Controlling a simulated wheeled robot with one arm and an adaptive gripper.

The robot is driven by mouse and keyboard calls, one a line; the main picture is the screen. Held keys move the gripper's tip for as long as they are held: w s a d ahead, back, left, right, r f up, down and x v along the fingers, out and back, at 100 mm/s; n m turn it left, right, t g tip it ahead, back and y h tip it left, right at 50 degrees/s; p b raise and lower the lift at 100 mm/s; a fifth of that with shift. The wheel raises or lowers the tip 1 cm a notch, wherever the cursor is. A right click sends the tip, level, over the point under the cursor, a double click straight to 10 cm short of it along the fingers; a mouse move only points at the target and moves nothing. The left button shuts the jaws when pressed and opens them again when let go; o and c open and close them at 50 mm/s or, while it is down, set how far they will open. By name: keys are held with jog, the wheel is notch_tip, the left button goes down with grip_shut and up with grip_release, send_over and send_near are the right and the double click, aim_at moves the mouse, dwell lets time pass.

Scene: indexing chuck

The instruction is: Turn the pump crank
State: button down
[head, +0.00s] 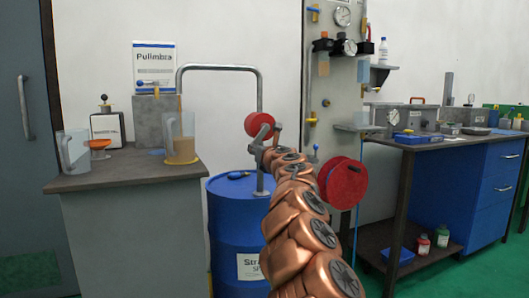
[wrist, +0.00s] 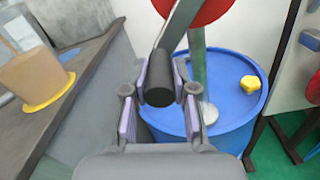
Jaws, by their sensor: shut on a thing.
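The pump stands on a blue drum (head: 228,222), with a red round body (head: 258,124) and a pipe (head: 222,68) that arches left over the counter. In the wrist view, the crank's grey arm (wrist: 178,28) slants down from the red body (wrist: 208,10) to a dark cylindrical handle (wrist: 158,86). My gripper (wrist: 160,80) is shut on this handle, one finger on each side. In the head view my copper arm hides part of the pump and drum, and the handle is hard to make out. A jug of brown liquid (head: 181,148) stands below the pipe's end.
The counter (head: 125,172) at left holds another jug (head: 74,152), an orange item (head: 98,145) and a grey block. A second red round thing (head: 346,183) is right of my arm, before a gauge panel (head: 338,95). A blue workbench (head: 480,190) stands at right.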

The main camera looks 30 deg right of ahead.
jog(key=c, duration=0.9)
grip_release()
jog(key=shift+s+f, duration=0.1)
jog(key=shift+s+f, duration=0.1)
jog(key=shift+s, duration=0.35)
jog(key=shift+s+a, duration=0.35)
jog(key=shift+s, duration=1.45)
jog(key=shift+s+a, duration=0.3)
jog(key=shift+s, duration=1.45)
jog(key=shift+s+a, duration=0.35)
jog(key=shift+s, duration=1.45)
